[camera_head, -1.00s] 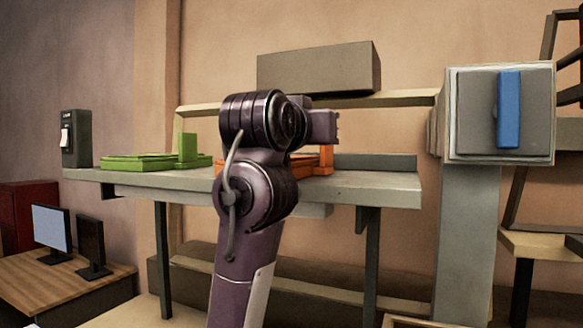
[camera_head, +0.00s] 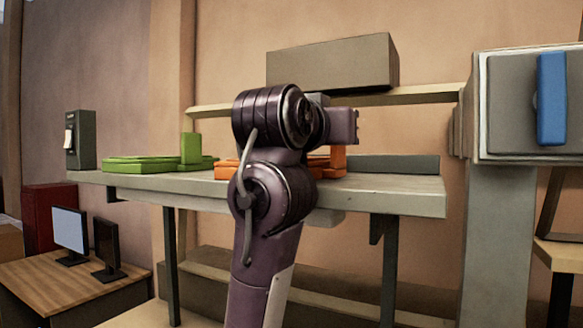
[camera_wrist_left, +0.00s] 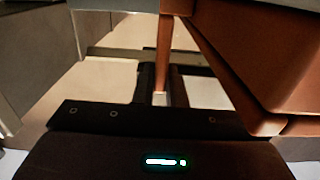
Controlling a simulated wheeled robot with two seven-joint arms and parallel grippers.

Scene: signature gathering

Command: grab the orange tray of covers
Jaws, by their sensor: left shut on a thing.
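The orange tray (camera_head: 227,171) is on the grey bench, mostly hidden behind my left arm. Its left edge and an upright orange part at the right show. In the left wrist view, orange surfaces of the tray (camera_wrist_left: 270,65) fill the upper right, and a thin orange upright stands between my left gripper's fingers (camera_wrist_left: 163,98). My left gripper is shut on the orange tray. In the head view its fingertips are hidden behind my arm. The covers cannot be made out. My right gripper is not in view.
A green tray (camera_head: 150,164) lies left on the grey bench (camera_head: 400,195), near a grey switch box (camera_head: 80,140). A large box (camera_head: 330,65) sits on the ledge behind. A grey post with a blue-handled panel (camera_head: 551,98) stands at right. Two monitors (camera_head: 70,230) are lower left.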

